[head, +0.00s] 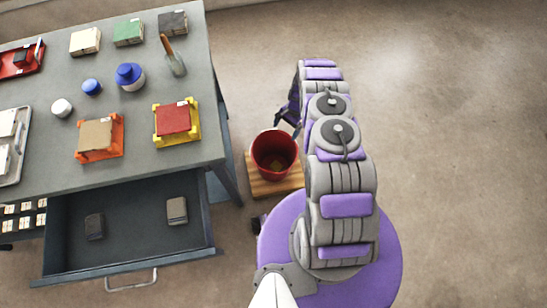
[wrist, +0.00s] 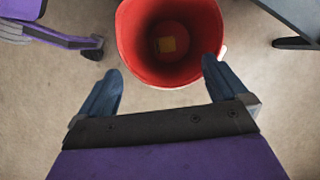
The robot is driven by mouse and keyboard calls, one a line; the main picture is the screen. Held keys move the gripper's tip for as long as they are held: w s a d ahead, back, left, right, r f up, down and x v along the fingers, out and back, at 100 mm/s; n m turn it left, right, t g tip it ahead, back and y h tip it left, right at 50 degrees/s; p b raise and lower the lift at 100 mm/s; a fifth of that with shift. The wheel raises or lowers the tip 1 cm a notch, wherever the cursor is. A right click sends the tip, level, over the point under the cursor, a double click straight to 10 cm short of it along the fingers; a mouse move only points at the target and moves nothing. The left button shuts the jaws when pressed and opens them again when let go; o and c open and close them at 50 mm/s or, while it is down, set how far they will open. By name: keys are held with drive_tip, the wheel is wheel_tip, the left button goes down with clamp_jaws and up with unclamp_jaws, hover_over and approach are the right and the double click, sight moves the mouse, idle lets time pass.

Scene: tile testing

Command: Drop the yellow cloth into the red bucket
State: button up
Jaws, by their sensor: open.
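The red bucket (head: 283,147) stands on a wooden board on the floor, right of the table, in the head view. It also shows at the top of the wrist view (wrist: 188,71), with its open mouth facing the camera. The yellow cloth (wrist: 167,45) lies inside at the bottom of the bucket, small and partly in shadow. It shows faintly inside the bucket in the head view (head: 278,165). My gripper (wrist: 162,75) is open and empty, its two dark fingers spread near the bucket's rim. In the head view it is mostly hidden behind my arm.
The wooden board (head: 262,184) lies under the bucket. The grey table (head: 110,188) at left holds tiles, stands, a trowel and blue-lidded pots. Its drawer (head: 140,225) is pulled open with two blocks inside. The floor at right is clear.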

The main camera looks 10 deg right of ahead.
drive_tip(key=p+v, duration=0.1)
drive_tip(key=v, duration=0.6)
drive_tip(key=shift+r, duration=0.1)
